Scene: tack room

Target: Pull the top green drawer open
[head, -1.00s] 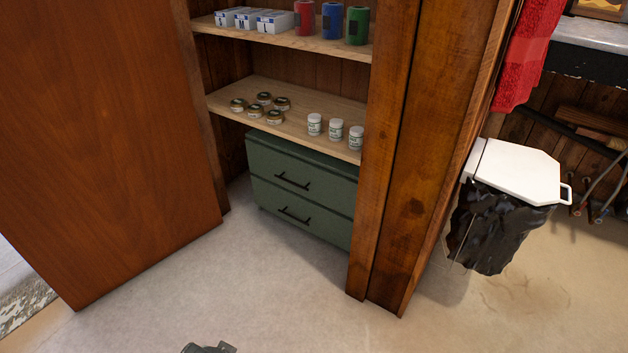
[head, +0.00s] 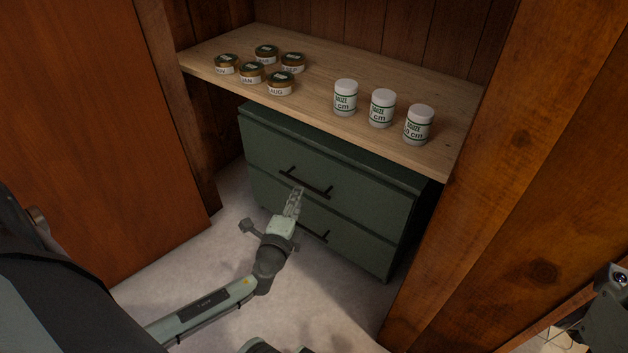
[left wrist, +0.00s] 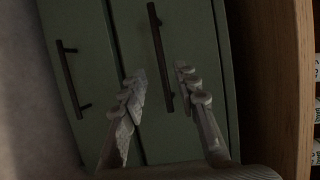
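The green cabinet (head: 370,212) stands on the floor under the wooden shelf, with two drawers, both shut. The top green drawer (head: 370,200) has a dark bar handle (head: 305,182), which also shows in the left wrist view (left wrist: 158,50). My left gripper (head: 298,192) is at this handle in the head view, covering a little of its front. In the left wrist view my left gripper (left wrist: 161,80) is open, and the handle's lower end appears between its two fingers. I cannot tell whether they touch it. The lower drawer's handle (head: 314,232) is partly behind my gripper.
The shelf (head: 320,70) above holds several small brown-lidded jars (head: 252,73) and three white bottles (head: 382,108). A wooden door (head: 80,130) stands at the left and a wooden post (head: 490,180) at the right. Bare floor (head: 345,310) lies before the cabinet.

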